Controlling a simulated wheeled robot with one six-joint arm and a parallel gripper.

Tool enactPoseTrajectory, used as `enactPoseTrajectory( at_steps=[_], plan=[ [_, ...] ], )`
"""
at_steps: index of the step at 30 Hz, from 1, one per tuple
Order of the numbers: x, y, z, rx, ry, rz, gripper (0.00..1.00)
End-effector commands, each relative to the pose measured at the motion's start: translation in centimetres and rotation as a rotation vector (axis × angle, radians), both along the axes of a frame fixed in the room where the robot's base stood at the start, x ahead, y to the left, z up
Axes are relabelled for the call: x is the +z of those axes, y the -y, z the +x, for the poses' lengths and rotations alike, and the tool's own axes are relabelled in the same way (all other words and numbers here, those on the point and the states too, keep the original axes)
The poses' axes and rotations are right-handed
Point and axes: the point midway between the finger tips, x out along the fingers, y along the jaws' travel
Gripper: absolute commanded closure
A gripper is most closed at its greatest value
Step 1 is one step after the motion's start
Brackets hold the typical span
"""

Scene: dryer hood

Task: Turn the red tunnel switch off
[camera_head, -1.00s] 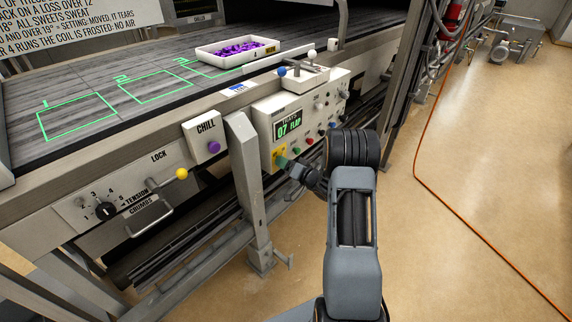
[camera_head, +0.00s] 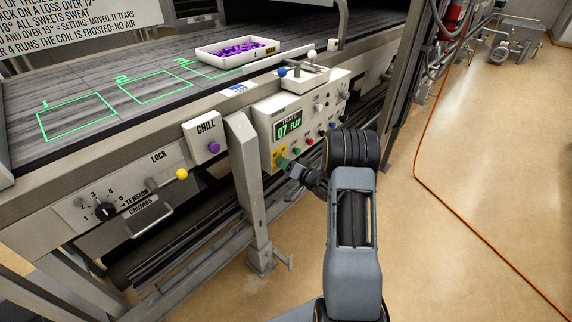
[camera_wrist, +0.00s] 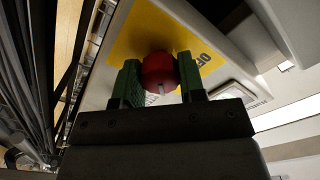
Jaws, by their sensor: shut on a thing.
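The red tunnel switch (camera_wrist: 159,72) is a round red knob on a yellow plate in the wrist view. The word OFF is printed on the plate, to the right of the knob. A short white mark shows on the knob's lower edge. My gripper (camera_wrist: 158,82) has its two green fingers closed on the knob, one on each side. In the head view, my gripper (camera_head: 284,163) is at the lower left of the white control panel (camera_head: 268,128), over the yellow plate (camera_head: 279,151). The knob is hidden there by the fingers.
The panel has a green display (camera_head: 288,124) reading 07 FLAP and several small coloured knobs right of my gripper. A metal post (camera_head: 247,185) stands close on the left. A CHILL box (camera_head: 203,132) is further left. The floor to the right is open.

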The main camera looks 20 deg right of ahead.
Motion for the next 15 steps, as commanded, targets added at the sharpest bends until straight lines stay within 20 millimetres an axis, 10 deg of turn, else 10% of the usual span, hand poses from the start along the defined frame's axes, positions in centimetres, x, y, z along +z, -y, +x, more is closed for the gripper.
enactPoseTrajectory(
  at_steps=[15],
  plan=[
    [-0.32,0.03,0.03,-0.001,0.147,-0.319,0.87]
  ],
)
